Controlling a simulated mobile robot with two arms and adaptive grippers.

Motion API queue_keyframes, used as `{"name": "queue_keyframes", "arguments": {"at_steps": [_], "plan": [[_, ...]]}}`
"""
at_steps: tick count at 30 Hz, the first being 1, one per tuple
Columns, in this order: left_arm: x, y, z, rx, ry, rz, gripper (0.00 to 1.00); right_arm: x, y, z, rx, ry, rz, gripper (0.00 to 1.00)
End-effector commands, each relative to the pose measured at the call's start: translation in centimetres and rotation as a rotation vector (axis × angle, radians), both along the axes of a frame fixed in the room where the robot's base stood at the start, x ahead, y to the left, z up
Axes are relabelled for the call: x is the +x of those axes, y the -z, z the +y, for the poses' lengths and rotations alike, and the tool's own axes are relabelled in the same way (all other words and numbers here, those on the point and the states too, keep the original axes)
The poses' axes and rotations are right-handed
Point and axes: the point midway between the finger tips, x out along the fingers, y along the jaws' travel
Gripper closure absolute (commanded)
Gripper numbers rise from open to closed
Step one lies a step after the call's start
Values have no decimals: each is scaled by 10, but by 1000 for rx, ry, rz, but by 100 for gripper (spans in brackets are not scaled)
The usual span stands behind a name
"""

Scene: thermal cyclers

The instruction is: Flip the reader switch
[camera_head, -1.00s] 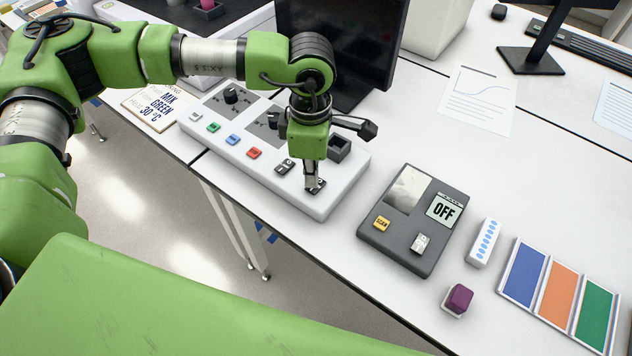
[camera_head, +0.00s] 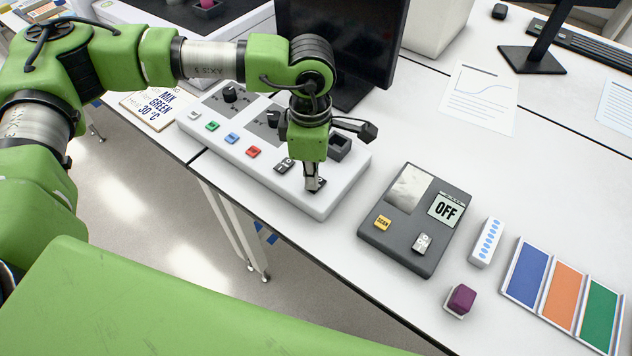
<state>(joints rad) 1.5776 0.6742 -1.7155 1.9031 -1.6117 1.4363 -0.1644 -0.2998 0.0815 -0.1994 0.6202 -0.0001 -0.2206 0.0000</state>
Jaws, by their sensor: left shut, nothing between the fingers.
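The dark grey reader (camera_head: 393,240) lies on the table right of centre. My left gripper (camera_head: 313,188) points down, shut and empty, over the right end of the white control panel (camera_head: 330,200). My right gripper is not in view.
The white panel also carries green, blue and red buttons (camera_head: 253,152) and two knobs. A purple block (camera_head: 460,299), a white strip with blue dots (camera_head: 486,243) and a blue, orange and green tray (camera_head: 541,318) lie right of the reader. A monitor (camera_head: 345,45) stands behind my arm.

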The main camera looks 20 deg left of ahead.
Motion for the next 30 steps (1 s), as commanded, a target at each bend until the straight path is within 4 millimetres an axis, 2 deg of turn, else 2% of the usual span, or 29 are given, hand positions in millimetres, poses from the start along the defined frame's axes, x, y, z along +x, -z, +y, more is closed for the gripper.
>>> {"name": "queue_keyframes", "arguments": {"at_steps": [22,30], "plan": [[0,12,0,0,0,0,100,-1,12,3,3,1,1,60],[0,-4,0,0,0,-1,100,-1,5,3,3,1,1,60]]}}
